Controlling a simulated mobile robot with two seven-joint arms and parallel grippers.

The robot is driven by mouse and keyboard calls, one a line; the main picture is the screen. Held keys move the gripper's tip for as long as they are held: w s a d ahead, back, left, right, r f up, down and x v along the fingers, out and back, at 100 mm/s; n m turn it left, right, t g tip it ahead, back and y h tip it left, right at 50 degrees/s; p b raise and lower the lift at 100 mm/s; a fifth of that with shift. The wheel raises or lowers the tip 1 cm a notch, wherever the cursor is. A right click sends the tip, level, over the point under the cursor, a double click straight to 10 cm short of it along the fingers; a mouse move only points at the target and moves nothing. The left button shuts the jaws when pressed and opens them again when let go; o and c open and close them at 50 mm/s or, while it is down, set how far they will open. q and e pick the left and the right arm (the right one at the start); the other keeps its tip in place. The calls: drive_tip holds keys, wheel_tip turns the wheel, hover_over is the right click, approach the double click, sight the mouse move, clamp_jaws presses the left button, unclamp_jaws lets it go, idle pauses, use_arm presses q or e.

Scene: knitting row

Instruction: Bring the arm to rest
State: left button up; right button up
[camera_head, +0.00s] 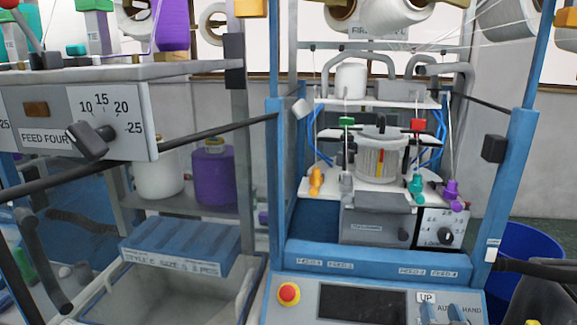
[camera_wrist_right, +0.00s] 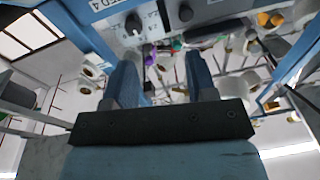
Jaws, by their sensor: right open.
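My right gripper (camera_wrist_right: 161,75) shows in the right wrist view. Its two blue-grey fingers stand apart with nothing held between them. Beyond the fingertips, a white dial panel (camera_wrist_right: 140,28) and a purple part (camera_wrist_right: 150,55) of a knitting machine show. In the head view I cannot make out the right gripper's fingers; a dark shape at the lower right edge is unclear. The knitting machine's blue frame (camera_head: 375,257) stands right of centre, with a glass-like cylinder (camera_head: 380,160) on it. My left gripper is not seen.
A control panel with a red button (camera_head: 289,293) and dark screen (camera_head: 362,303) is at the bottom. A blue bin (camera_head: 528,252) stands at right. At left are a FEED FOUR dial box (camera_head: 55,110), a black rail (camera_head: 190,142), a blue tray block (camera_head: 180,245) and a purple cone (camera_head: 214,178).

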drive_tip(key=s+a+f+n+g+y+p, duration=0.1)
drive_tip(key=s+a+f+n+g+y, duration=0.2)
drive_tip(key=s+a+f, duration=0.4)
drive_tip(key=s+a+f+n+g+y+p, duration=0.2)
drive_tip(key=s+a+f+g, duration=0.3)
drive_tip(key=s+f, duration=0.8)
wheel_tip(320, 180, down, 2)
drive_tip(key=shift+s+a+f+n+y, duration=0.25)
drive_tip(key=shift+s+a+n+y, duration=0.2)
drive_tip(key=shift+a+y, duration=0.55)
drive_tip(key=shift+a, duration=0.1)
drive_tip(key=shift+c, duration=0.3)
idle(1.1)
